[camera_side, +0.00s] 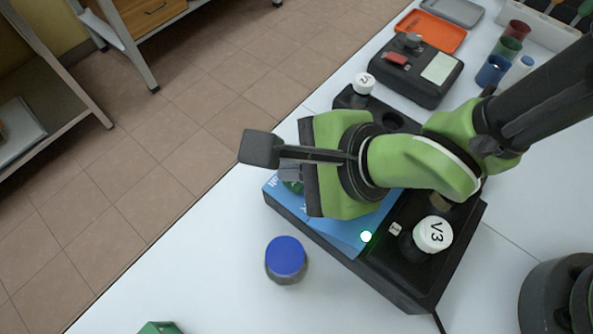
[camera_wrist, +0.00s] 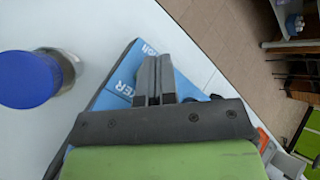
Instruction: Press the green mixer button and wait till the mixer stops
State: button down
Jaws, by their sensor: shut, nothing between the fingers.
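The mixer (camera_side: 342,243) is a black box with a blue panel, on the white table; its panel also shows in the wrist view (camera_wrist: 118,88). A vial with a white cap marked V3 (camera_side: 432,235) stands in the mixer's black part. My gripper (camera_side: 290,173) is over the far left part of the blue panel. In the wrist view its fingers (camera_wrist: 153,78) are together with nothing between them. A bit of green shows beside the fingertips in the side view; whether they touch the button is hidden.
A jar with a blue lid (camera_side: 286,258) stands just left of the mixer. Behind are another white-capped vial (camera_side: 363,83), a black device (camera_side: 405,75), an orange tray (camera_side: 431,30) and coloured cups (camera_side: 507,47). The table's front left is mostly clear.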

aim_at(297, 183)
jog(key=shift+r, duration=2.5)
jog(key=shift+w+r, duration=0.1)
jog(key=w+d+r+n+t+h, duration=0.1)
jog(key=w+d+r+n+h, duration=0.1)
jog(key=d+r, duration=0.65)
jog(key=w+d+r+n+t+h, duration=0.1)
jog(key=w+d+r+n, duration=0.2)
jog(key=d+r, duration=0.55)
jog(key=s+d+n+h, duration=0.2)
jog(key=s+d+n, duration=0.4)
jog(key=s+d, duration=0.6)
jog(key=shift+s+d+r+n+h, duration=0.3)
jog(key=shift+s+d+r+h, duration=0.1)
jog(key=shift+d, duration=1.7)
